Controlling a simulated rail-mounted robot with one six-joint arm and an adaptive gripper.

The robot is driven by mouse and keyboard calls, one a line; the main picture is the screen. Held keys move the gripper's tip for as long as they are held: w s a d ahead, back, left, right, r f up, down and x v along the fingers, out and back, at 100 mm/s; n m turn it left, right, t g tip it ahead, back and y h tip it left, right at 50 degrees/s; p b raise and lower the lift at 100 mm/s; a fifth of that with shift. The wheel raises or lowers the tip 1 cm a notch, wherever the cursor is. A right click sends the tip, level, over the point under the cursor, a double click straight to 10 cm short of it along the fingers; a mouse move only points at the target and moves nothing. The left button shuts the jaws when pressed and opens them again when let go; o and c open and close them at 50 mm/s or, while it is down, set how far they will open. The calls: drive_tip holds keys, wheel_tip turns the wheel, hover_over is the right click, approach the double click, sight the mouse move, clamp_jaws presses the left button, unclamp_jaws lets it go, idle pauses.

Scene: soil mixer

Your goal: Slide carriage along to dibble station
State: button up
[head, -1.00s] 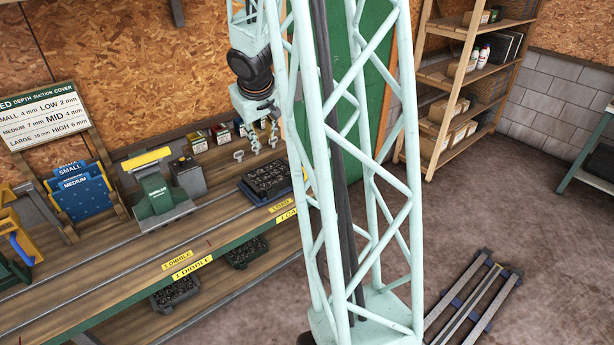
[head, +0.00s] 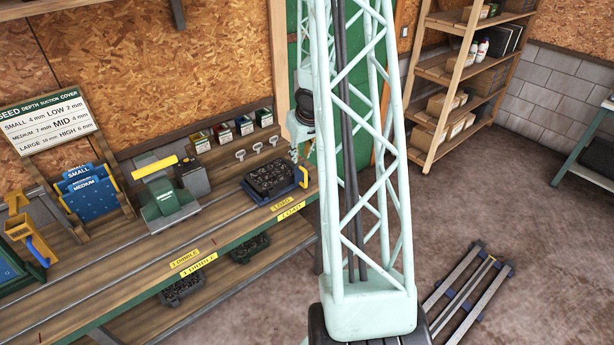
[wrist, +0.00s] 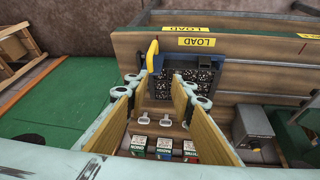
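The carriage is a blue tray holder (head: 289,193) with a yellow handle (head: 304,176) at its right end. It carries a black tray of dark soil (head: 270,178) and sits on the bench by the yellow LOAD labels. The dibble station is the green press (head: 163,196) with a yellow bar, further left, by the DIBBLE labels (head: 190,264). My gripper (head: 300,154) is close to the handle end, partly hidden by my column. In the wrist view my gripper (wrist: 160,91) is spread open and empty, with the yellow handle (wrist: 152,54) beyond the left fingertip.
Rails (head: 116,259) run along the bench. A grey box (head: 193,178) is beside the press. Blue plates (head: 89,195) stand further left.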

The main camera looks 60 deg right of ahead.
drive_tip(key=p, duration=0.2)
approach(306, 177)
drive_tip(key=r, duration=0.2)
drive_tip(key=shift+s+d+f+m+y, duration=0.15)
drive_tip(key=shift+s+m+y, duration=0.15)
drive_tip(key=shift+s, duration=0.2)
drive_tip(key=shift+b+x, duration=1.4)
drive_tip(key=shift+x, duration=5.45)
drive_tip(key=shift+w, duration=0.15)
drive_tip(key=shift+c, duration=0.8)
clamp_jaws()
